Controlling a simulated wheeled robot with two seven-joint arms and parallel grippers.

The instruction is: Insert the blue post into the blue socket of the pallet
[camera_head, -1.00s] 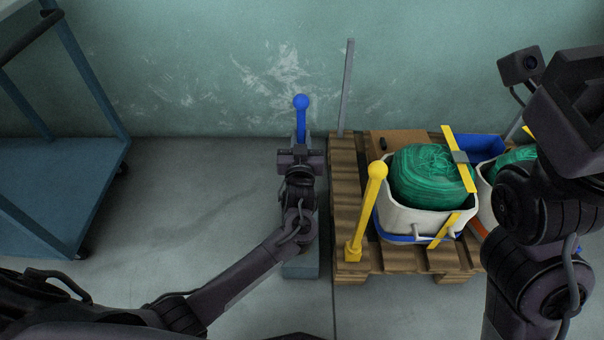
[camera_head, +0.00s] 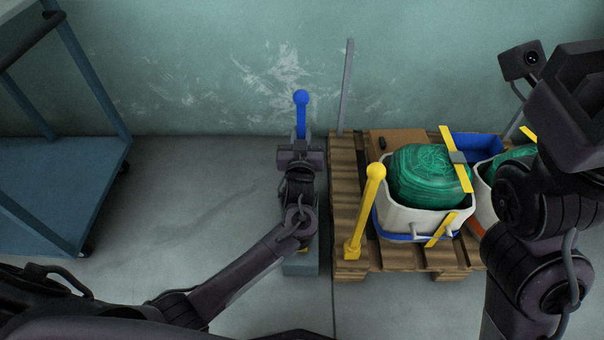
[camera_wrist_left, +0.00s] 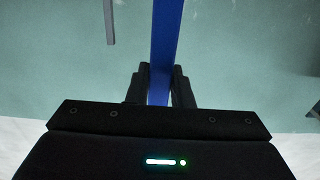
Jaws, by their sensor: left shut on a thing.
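The blue post (camera_head: 301,112) has a round ball top and stands roughly upright left of the pallet. My left gripper (camera_head: 300,150) is shut on it, below the ball. In the left wrist view the blue post (camera_wrist_left: 161,50) runs up from between the fingers (camera_wrist_left: 159,85). The wooden pallet (camera_head: 345,190) is just right of my left gripper, apart from the post. I cannot make out the blue socket. My right arm is at the right edge; its fingers do not show clearly.
A yellow post (camera_head: 367,205) stands at the pallet's front left, and a thin grey post (camera_head: 346,90) at its back left. A white crate (camera_head: 410,218) holds a green netting roll (camera_head: 425,172). A blue bin (camera_head: 480,147) is behind. A blue-grey cart (camera_head: 55,195) stands left.

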